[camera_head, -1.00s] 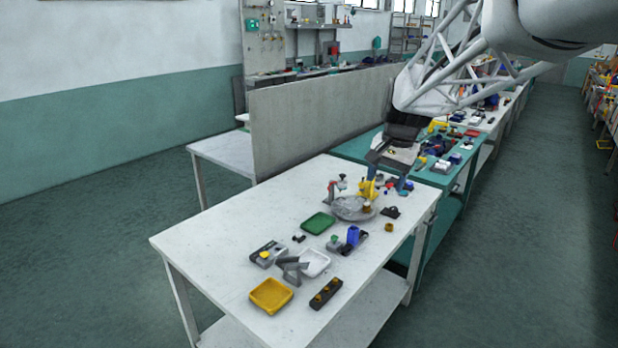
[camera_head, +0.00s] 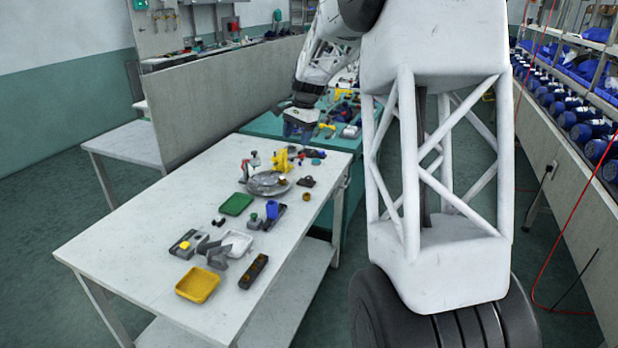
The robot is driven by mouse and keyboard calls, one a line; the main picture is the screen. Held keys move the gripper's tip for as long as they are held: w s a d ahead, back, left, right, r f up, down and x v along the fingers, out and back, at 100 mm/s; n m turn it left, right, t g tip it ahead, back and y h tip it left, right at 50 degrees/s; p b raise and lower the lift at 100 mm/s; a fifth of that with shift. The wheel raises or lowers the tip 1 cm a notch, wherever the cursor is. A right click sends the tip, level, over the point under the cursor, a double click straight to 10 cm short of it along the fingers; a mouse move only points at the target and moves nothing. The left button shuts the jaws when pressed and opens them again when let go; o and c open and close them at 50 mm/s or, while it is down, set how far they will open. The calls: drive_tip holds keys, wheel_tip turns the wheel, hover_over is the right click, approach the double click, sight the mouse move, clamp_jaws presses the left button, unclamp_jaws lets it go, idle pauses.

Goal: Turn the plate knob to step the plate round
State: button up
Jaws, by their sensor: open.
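The round grey plate (camera_head: 262,190) lies flat near the far end of the white table. A small brownish knob (camera_head: 282,179) shows at its right side, too small to make out well. A yellow fixture (camera_head: 282,160) stands at the plate's back edge, and a red and grey fixture (camera_head: 247,168) stands at its back left. My gripper (camera_head: 299,137) is open, points down and looks empty. It appears above and beyond the plate in the picture, clear of the knob. Its exact height cannot be told.
A green tray (camera_head: 237,205), a white tray (camera_head: 239,243) and a yellow tray (camera_head: 198,285) lie nearer on the white table (camera_head: 130,245). A blue part (camera_head: 271,210) stands beside them. A grey partition (camera_head: 215,95) runs along the back. The table's left part is bare.

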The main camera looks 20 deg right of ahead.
drive_tip(key=w+d+f+m+y, duration=0.1)
drive_tip(key=w+d+f+m, duration=0.1)
drive_tip(key=w+d+f, duration=0.4)
drive_tip(key=w+d+f+m, duration=0.1)
drive_tip(key=w+d+f, duration=0.2)
drive_tip(key=w+f, duration=0.3)
drive_tip(key=m, duration=0.3)
approach(309, 177)
drive_tip(key=f, duration=0.2)
drive_tip(key=shift+w+d+r+y, duration=0.1)
drive_tip(key=shift+w+r+y, duration=0.05)
drive_tip(key=shift+y, duration=0.25)
drive_tip(key=shift+x, duration=3.95)
drive_tip(key=c, duration=0.9)
